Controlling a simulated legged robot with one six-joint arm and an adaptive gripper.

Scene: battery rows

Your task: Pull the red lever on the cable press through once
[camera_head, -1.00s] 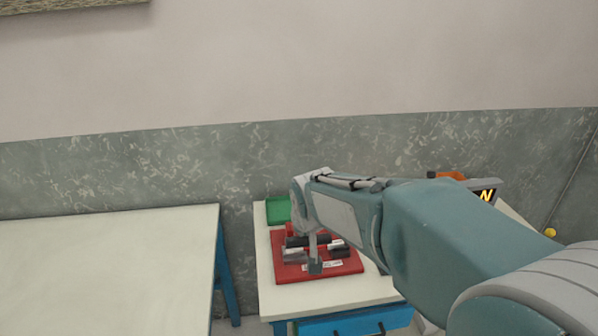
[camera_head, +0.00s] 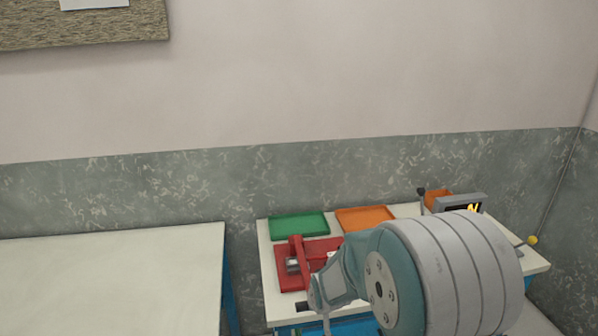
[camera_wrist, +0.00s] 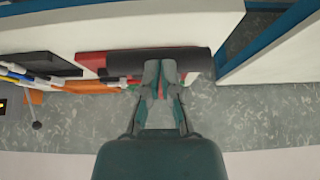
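The cable press is the red device (camera_head: 286,279) on the white table, partly hidden behind my arm. A red upright part (camera_head: 296,248) stands on it. A dark round bar, apparently the lever's grip (camera_wrist: 125,62), lies across the wrist view; a dark end (camera_head: 303,307) shows at the near side in the head view. Contact cannot be told. Most of the red lever is hidden.
Green (camera_head: 299,225) and orange (camera_head: 364,217) trays lie at the table's back. A screen device (camera_head: 461,203) stands at the right. In the wrist view, coloured cables (camera_wrist: 22,77) lie beside a dark tray (camera_wrist: 45,59). An empty white table (camera_head: 110,280) stands left.

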